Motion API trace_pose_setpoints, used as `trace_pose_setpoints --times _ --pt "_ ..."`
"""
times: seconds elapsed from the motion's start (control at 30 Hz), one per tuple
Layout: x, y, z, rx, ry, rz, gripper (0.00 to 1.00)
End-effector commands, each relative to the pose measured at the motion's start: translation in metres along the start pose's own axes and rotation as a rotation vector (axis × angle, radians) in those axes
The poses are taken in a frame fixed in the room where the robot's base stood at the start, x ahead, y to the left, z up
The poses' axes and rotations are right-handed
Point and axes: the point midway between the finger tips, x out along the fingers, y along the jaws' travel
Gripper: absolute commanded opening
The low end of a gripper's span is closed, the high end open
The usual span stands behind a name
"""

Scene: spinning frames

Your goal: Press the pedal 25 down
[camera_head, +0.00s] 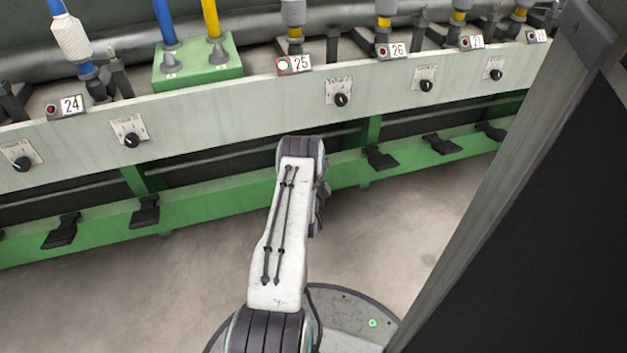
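The number plate 25 (301,63) is on top of the pale beam, and its round lamp looks lit, pale with a red rim. Black pedals stick out from the green lower rail. One pedal (380,158) is right of my arm and another (145,211) is to its left. No numbers show on the pedals, so I cannot tell which belongs to 25. My arm covers the stretch of rail below plate 25, and a pedal there could be hidden. My gripper is out of sight, behind or beneath my arm.
Other plates are 24 (72,104) and 26 (398,50). Black knobs (341,99) line the pale beam (215,115). A large dark panel with a grey post (490,190) blocks the right side. Bare floor (150,300) lies in front of the rail at left.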

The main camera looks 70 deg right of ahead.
Motion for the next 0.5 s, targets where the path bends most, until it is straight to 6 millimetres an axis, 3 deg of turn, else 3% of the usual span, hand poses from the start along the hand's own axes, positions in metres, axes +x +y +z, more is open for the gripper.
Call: trace_pose_setpoints --times 0.3,0.5 --pt "0.0010 -0.0002 0.0000 0.000 0.000 0.000 0.40" --pt "0.0009 -0.0001 0.0000 0.000 0.000 0.001 0.22"
